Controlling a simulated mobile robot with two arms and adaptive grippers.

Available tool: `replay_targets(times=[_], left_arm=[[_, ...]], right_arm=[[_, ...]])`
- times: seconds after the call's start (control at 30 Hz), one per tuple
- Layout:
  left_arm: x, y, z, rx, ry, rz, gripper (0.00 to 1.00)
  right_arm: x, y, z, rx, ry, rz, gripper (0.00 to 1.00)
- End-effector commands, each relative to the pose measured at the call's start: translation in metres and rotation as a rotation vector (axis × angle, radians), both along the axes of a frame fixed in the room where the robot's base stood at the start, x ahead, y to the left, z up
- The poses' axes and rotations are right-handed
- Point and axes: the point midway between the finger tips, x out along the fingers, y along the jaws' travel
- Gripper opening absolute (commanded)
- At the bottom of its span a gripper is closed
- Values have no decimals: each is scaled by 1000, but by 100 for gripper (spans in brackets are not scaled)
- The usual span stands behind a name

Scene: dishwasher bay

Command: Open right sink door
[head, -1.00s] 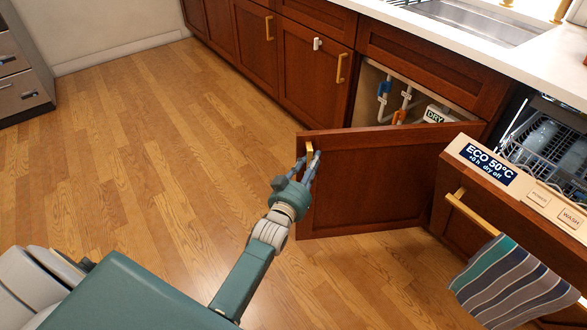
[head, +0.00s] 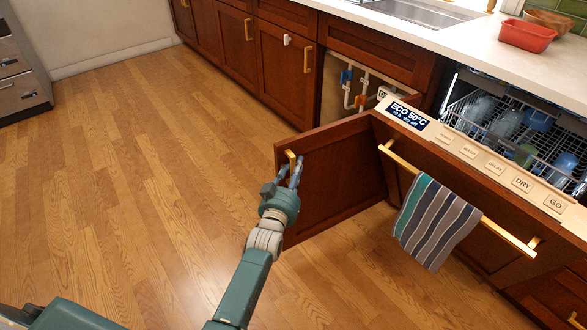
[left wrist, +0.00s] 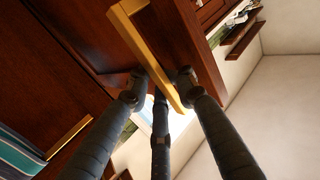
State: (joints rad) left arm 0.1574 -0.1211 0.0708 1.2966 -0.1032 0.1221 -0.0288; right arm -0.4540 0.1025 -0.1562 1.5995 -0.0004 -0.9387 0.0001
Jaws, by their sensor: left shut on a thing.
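The right sink door (head: 335,180) is a dark red-brown wooden panel, standing wide open from the cabinet below the sink. Its gold handle (head: 291,160) is near the door's free edge. My left gripper (head: 292,175) is at that handle, and in the left wrist view its fingers (left wrist: 160,90) are shut around the gold bar (left wrist: 150,55). The cabinet opening (head: 350,80) shows pipes with blue and orange fittings. The lower inside is hidden by the door. My right gripper is not in view.
The open dishwasher door (head: 470,185), with a long gold handle and a striped towel (head: 436,220), stands close right of the sink door. The dish rack (head: 510,125) is behind it. The closed left sink door (head: 285,75) is left of the opening. Wood floor (head: 130,180) is clear at left.

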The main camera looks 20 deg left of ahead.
Motion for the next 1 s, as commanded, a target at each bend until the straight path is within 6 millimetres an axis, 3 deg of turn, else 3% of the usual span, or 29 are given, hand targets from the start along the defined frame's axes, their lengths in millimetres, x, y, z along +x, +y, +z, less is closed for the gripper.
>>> replay_targets(times=[0.33,0.37,0.47,0.8,1.0], left_arm=[[0,2,1,0,-4,3,0],[0,2,1,-1,-4,3,23],[0,2,1,-1,-3,2,40],[-3,0,0,-1,-1,1,40],[-32,0,-1,-1,0,2,40]], right_arm=[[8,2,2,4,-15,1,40],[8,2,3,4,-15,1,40],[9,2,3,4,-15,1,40],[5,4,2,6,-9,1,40],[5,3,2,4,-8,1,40]])
